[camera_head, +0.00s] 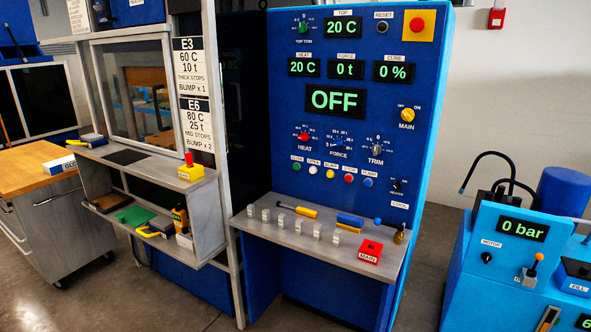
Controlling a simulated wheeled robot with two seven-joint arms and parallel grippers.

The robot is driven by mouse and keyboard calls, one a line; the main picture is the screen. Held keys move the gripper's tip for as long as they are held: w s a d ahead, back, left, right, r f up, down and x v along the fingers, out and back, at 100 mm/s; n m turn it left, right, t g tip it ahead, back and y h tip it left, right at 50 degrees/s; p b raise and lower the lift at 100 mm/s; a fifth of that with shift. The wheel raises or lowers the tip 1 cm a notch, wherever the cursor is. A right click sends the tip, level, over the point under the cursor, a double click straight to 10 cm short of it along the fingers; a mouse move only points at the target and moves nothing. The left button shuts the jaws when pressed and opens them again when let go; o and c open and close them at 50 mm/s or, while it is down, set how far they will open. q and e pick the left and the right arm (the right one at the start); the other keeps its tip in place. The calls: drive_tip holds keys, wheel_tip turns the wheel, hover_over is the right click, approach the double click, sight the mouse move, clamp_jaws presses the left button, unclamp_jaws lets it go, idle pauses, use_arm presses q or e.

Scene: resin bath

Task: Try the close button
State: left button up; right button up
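The blue control panel (270,130) stands upright in the middle of the view. A row of small round buttons crosses its lower part. The green button (296,166) at the row's left end has a small label above it that seems to read CLOSE. To its right are a white button (313,170), a yellow button (330,174), a red button (348,178) and a blue button (367,182). The large display (336,100) reads OFF. Neither of my grippers is in view, and nothing covers the buttons.
A windowed press frame (135,90) with side shelves stands at left. A blue pump unit (500,260) reading 0 bar stands at right.

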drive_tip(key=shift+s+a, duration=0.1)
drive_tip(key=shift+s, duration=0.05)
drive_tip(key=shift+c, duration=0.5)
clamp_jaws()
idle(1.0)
